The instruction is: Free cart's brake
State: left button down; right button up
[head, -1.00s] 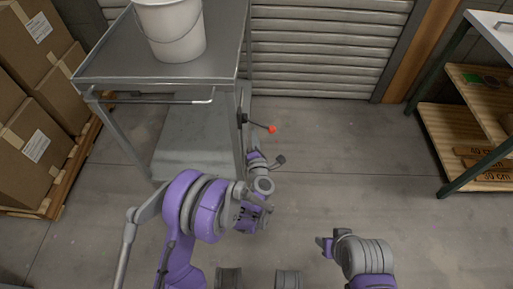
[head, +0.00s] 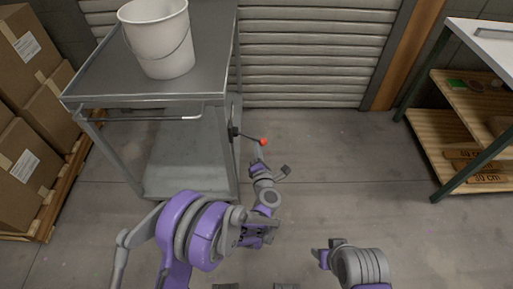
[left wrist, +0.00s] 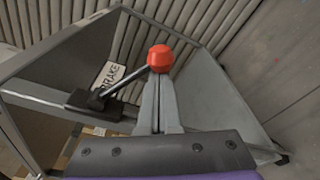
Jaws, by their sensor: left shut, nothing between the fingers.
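The grey metal cart (head: 212,85) stands at the left in the head view. Its brake lever has a black pivot (head: 234,131) on the cart's right side and a red ball knob (head: 263,141) pointing right. In the left wrist view the red knob (left wrist: 160,58) sits on a dark rod beside a label reading "RAKE" (left wrist: 110,76), partly hidden. My left gripper (head: 257,153) is shut and empty, its tips right by the knob. In the left wrist view its closed fingers (left wrist: 158,100) end just below the knob; contact cannot be told.
A white bucket (head: 158,38) stands on the cart top. Cardboard boxes (head: 28,120) on a pallet are at the left. A ribbed shutter (head: 310,60) is behind. A workbench with wooden shelves (head: 450,125) is at the right. The floor between is clear.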

pick_arm(q)
jog(key=shift+d+r+n, duration=0.2)
jog(key=shift+r+n, duration=0.05)
jog(key=shift+n, duration=0.05)
jog(key=shift+d+r+n+h+p, duration=0.15)
jog(key=shift+d+r+n+p, duration=0.2)
jog(key=shift+r+n, duration=0.2)
jog(key=shift+d+r+n+h+p, duration=0.15)
jog(key=shift+d+r+n+p, duration=0.15)
jog(key=shift+r+n, duration=0.2)
jog(key=r+n, duration=0.1)
jog(key=r+n+p, duration=0.1)
jog(key=shift+d+r+n, duration=0.1)
jog(key=shift+d+n, duration=0.2)
jog(key=shift+n, duration=0.05)
notch_tip(320, 180, up, 5)
jog(key=n+h+p, duration=0.1)
jog(key=n+p, duration=0.2)
jog(key=n, duration=0.1)
send_over(264, 139)
jog(key=s, duration=0.2)
jog(key=shift+w+a+g, duration=0.1)
jog(key=shift+a+g, duration=0.15)
jog(key=shift+g, duration=0.05)
